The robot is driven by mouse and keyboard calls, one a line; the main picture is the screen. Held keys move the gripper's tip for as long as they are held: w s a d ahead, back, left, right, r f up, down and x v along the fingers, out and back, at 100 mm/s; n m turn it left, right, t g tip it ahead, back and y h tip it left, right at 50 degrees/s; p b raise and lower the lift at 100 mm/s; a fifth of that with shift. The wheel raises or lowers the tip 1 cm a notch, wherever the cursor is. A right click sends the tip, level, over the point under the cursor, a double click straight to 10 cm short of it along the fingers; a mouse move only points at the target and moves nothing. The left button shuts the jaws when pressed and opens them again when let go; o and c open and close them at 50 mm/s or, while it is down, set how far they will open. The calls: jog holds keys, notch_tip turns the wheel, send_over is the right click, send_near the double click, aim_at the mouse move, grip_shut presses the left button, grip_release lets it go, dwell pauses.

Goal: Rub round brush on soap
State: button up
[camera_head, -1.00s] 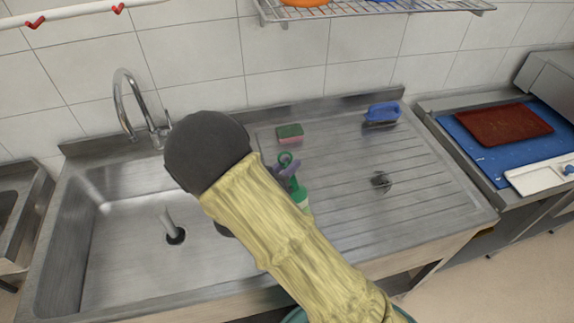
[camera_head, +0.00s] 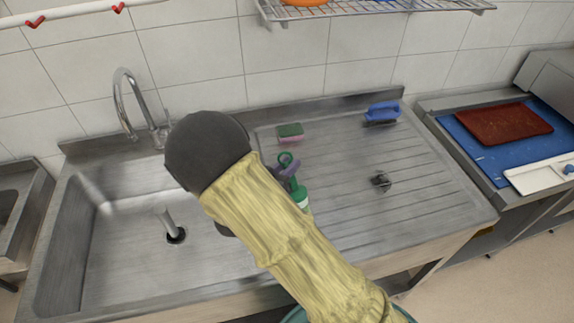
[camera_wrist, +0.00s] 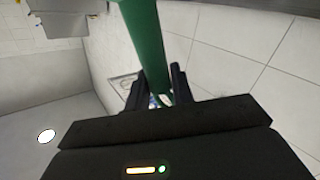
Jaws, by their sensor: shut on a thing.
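The green round brush (camera_head: 299,190) with a ring at the end of its handle shows beside my forearm, over the left part of the ribbed drainboard. My gripper (camera_head: 289,171) is shut on its handle and is mostly hidden by my arm in the head view. In the wrist view the green handle (camera_wrist: 148,45) runs between the two fingers of my gripper (camera_wrist: 158,88). A pale band shows at the brush's lower end; whether it touches anything is hidden. I cannot identify any soap in these frames.
A green and pink sponge (camera_head: 290,132) lies behind the brush. The sink basin (camera_head: 120,255) and tap (camera_head: 131,100) are left.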

jog(key=shift+f, duration=0.1)
dwell(0.5)
jog(key=shift+r+p, duration=3)
jog(key=shift+r, duration=0.6)
jog(key=shift+s+f, duration=0.1)
